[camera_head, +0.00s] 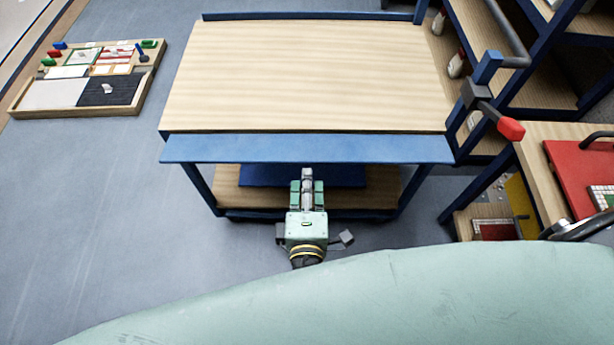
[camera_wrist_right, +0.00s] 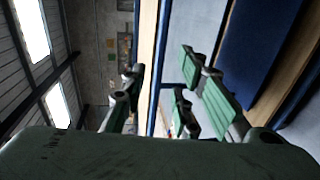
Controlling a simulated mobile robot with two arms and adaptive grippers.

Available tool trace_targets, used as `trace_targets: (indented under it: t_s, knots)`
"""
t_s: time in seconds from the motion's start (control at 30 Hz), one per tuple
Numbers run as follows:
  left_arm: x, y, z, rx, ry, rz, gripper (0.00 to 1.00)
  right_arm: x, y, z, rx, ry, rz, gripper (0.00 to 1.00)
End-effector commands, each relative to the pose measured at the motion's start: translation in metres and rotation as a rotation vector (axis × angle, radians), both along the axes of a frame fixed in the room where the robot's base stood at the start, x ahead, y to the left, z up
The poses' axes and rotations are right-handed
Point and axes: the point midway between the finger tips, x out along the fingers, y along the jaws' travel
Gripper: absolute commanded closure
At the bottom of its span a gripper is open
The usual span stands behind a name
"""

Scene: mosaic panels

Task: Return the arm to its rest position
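My right gripper (camera_head: 307,186) shows in the lower middle of the head view, pointing forward. In the picture it is just below the front edge of the wooden worktable (camera_head: 310,75), over the table's lower shelf. In the right wrist view my right gripper (camera_wrist_right: 162,78) has its green-padded fingers spread apart, with nothing between them. My left gripper is in neither view.
The tabletop is bare, with a blue front edge (camera_head: 310,149). A sample tray (camera_head: 25,112) with panels and small coloured pieces is at the upper left. A red-handled clamp (camera_head: 510,129) and shelving stand at the right. Floor (camera_head: 110,200) is clear on the left.

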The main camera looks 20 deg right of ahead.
Motion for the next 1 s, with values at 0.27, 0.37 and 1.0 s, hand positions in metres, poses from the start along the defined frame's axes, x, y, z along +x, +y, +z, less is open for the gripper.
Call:
trace_targets:
  t_s: [0.27, 0.37, 1.0]
  knots:
    - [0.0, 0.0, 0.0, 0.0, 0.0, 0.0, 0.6, 0.0, 0.0, 0.0, 0.0, 0.0, 0.0, 0.72]
    - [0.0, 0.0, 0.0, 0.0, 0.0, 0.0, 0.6, 0.001, 0.0, 0.0, 0.0, 0.0, 0.0, 0.72]
    - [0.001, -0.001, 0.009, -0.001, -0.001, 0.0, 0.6, -0.08, -0.083, -0.295, 0.283, 0.725, -0.15, 0.72]
